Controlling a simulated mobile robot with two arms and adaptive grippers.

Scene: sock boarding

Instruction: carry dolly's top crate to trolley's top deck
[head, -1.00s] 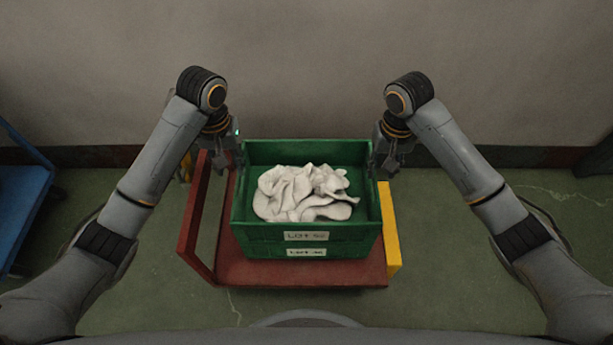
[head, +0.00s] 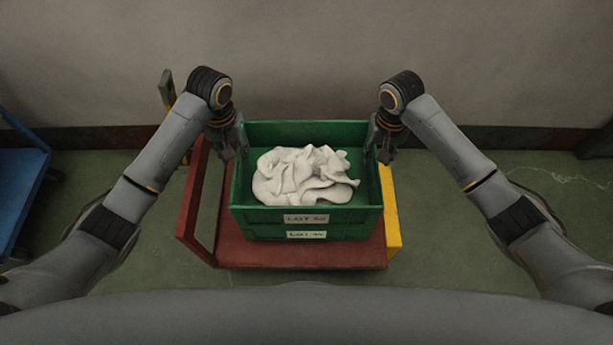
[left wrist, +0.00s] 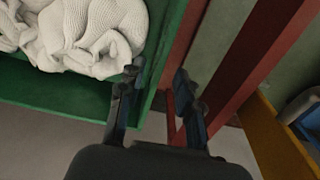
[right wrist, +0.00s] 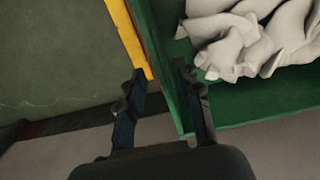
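The top crate (head: 252,216), green and holding pale cloth (head: 305,177), sits on another green crate (head: 263,233) on the red dolly (head: 290,258). My left gripper (head: 236,150) is at its left wall; in the left wrist view, its fingers (left wrist: 156,86) are apart, one over the crate's inside and one outside the wall. My right gripper (head: 377,152) is at the right wall; in the right wrist view, its fingers (right wrist: 160,80) are also apart, on either side of the wall. I cannot tell whether any finger touches it. A blue structure (head: 22,185), likely the trolley, shows at the left edge.
The dolly has a red upright frame (head: 189,205) at its left and a yellow edge (head: 391,215) at its right. A grey wall (head: 310,60) stands close behind. Green floor (head: 480,230) is clear at the right.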

